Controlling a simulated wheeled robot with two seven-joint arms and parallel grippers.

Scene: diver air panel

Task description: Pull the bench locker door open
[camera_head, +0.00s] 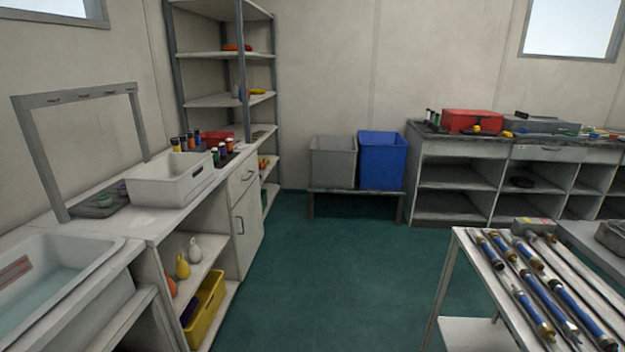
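The bench locker door (250,230) is a pale panel with a dark bar handle (240,225), in the front of the white bench on the left. It looks shut. A drawer front (242,178) with its own small handle sits just above it. Neither of my grippers shows in the head view.
Left of the door are open shelves with a yellow bin (204,308). A white tray (170,180) stands on the bench. A rack of blue cylinders (530,285) is at the right front. The green floor (340,270) between is clear. Grey (333,160) and blue (382,160) bins stand behind.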

